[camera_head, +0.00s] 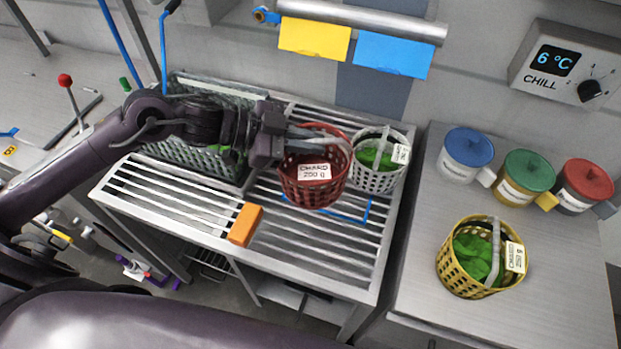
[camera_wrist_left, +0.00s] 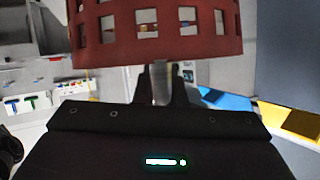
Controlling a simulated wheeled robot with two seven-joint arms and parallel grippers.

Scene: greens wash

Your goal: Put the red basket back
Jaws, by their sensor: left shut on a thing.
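The red basket (camera_head: 311,184) has a label reading "CHARD 250 g" and is above the slatted metal rack. My left gripper (camera_head: 301,143) reaches in from the left and is shut on the basket at its upper part. The basket also fills the top of the left wrist view (camera_wrist_left: 155,35), with the gripper fingers (camera_wrist_left: 163,84) just below it. Whether the basket touches the slats is hard to tell. Blue corner marks (camera_head: 366,210) show on the slats below and right of the basket. My right gripper is not in view.
A white basket with greens (camera_head: 376,176) stands close on the right of the red basket. A green crate (camera_head: 190,165) is behind my left arm. An orange block (camera_head: 245,224) lies on the front slats. A yellow basket (camera_head: 459,285) and lidded jars (camera_head: 466,155) stand on the right counter.

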